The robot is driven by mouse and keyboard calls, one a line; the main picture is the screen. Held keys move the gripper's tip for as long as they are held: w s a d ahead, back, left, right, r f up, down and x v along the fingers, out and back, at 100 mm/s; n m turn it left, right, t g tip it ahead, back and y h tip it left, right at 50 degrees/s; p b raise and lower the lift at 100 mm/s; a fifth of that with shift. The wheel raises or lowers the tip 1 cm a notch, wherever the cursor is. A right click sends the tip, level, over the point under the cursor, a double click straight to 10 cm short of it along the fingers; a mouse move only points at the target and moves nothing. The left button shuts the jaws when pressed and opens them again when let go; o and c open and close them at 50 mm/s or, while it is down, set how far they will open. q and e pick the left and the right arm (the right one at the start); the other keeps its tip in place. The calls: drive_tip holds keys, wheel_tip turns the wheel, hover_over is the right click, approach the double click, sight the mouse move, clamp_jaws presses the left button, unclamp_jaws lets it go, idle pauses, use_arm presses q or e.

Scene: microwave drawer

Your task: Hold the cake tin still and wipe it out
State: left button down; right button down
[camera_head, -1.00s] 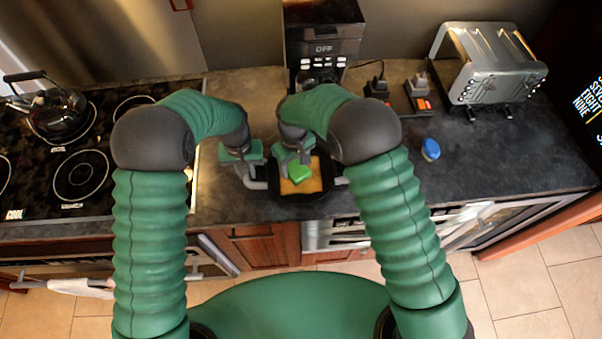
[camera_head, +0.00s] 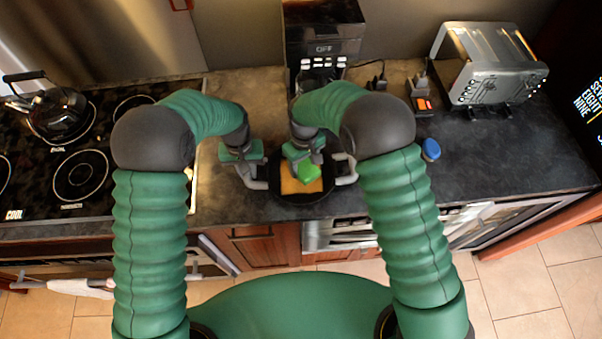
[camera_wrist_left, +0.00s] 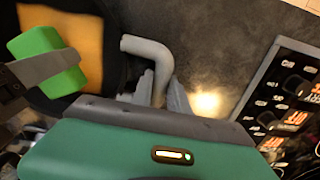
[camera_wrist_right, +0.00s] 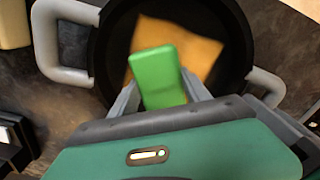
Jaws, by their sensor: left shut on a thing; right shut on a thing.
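The cake tin (camera_head: 304,200) is a round black pan with two grey loop handles on the dark counter. A flat orange-yellow patch (camera_wrist_right: 208,50) lies inside on its bottom. My left gripper (camera_head: 256,182) is shut on the tin's left handle (camera_wrist_left: 155,62), at the left side of the tin. My right gripper (camera_head: 304,163) is over the inside of the tin, shut on a green sponge (camera_wrist_right: 157,77). The sponge also shows in the left wrist view (camera_wrist_left: 44,58). It is over the patch; I cannot tell whether it touches it. The right handle (camera_head: 345,170) is free.
A stovetop with a kettle (camera_head: 57,112) is at the left. A coffee machine (camera_head: 325,35) stands behind the tin. A silver toaster (camera_head: 490,62) and a blue object (camera_head: 431,149) are to the right. The counter right of the blue object is clear.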

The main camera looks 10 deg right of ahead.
sight(308, 173)
drive_tip(key=shift+a, duration=1.6)
drive_tip(key=shift+s+d, duration=0.1)
drive_tip(key=shift+d, duration=2.3)
drive_tip(key=shift+r, duration=0.3)
drive_tip(key=shift+s+a, duration=0.2)
drive_tip(key=shift+s, duration=1.15)
drive_tip(key=shift+f, duration=0.35)
